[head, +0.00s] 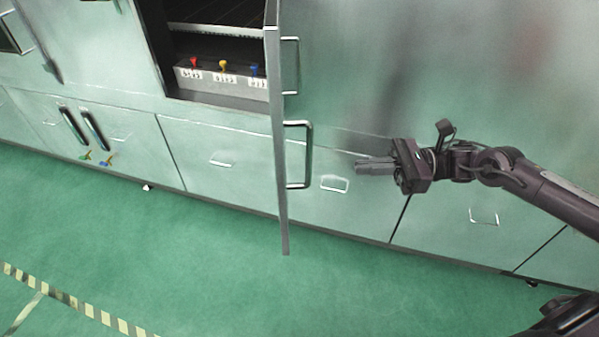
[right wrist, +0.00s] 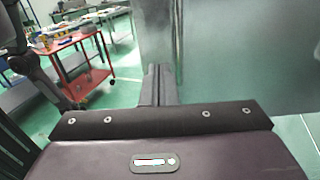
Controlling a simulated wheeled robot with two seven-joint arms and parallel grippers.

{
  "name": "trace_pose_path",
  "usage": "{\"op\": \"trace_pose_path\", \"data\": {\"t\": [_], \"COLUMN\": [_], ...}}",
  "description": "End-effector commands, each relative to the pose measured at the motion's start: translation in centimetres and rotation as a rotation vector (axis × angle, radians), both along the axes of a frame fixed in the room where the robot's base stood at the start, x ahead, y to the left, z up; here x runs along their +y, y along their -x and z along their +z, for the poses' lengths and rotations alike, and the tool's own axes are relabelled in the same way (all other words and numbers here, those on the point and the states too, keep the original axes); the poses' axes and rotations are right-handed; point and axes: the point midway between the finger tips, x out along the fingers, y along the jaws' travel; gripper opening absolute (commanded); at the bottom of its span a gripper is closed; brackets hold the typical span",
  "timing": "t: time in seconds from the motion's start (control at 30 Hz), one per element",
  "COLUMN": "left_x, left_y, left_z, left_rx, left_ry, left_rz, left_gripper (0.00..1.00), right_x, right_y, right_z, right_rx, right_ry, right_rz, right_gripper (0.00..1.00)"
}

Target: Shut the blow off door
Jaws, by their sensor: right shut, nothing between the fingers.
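The blow off door (head: 281,190) stands open, seen almost edge-on in the head view, sticking out from the cabinet front. A bar handle (head: 308,155) is on its right face. My right gripper (head: 360,166) is to the right of the door and handle, apart from them. Its fingers are shut, empty and point left toward the door. In the right wrist view the shut fingers (right wrist: 160,85) show before a glossy metal panel (right wrist: 230,55), which looks like the door face.
The opening left of the door shows a grey block (head: 215,82) with red, yellow and blue valve levers. Lower drawers (head: 220,165) with small handles run along the cabinet. The green floor (head: 200,250) in front is clear. A red cart (right wrist: 85,65) stands farther off.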

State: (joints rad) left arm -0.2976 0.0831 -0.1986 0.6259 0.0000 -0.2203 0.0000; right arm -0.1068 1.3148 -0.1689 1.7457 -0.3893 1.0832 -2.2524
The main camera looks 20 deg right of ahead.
Motion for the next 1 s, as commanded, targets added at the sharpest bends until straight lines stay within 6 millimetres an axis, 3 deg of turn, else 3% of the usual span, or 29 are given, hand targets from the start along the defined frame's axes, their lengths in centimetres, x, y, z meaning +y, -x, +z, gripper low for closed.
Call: {"op": "trace_pose_path", "data": {"t": [0.2,0.6,1.0], "left_x": [-1.0,-0.3,-0.2], "left_y": [-0.6,0.8,0.7], "left_z": [1.0,4.5,5.1], "left_rx": [-0.008,0.012,0.012], "left_ry": [0.012,0.003,0.002], "left_rz": [0.0,-0.002,0.001], "left_gripper": [0.44,0.44,0.44], "right_x": [3.6,10.9,12.5], "right_y": [-1.0,-2.8,-3.2], "right_z": [0.5,0.6,0.0], "right_rx": [-0.005,0.0,0.002], "right_ry": [-0.006,-0.005,0.0], "right_rz": [0.001,0.0,-0.002], "right_gripper": [0.0,0.0,0.0]}}
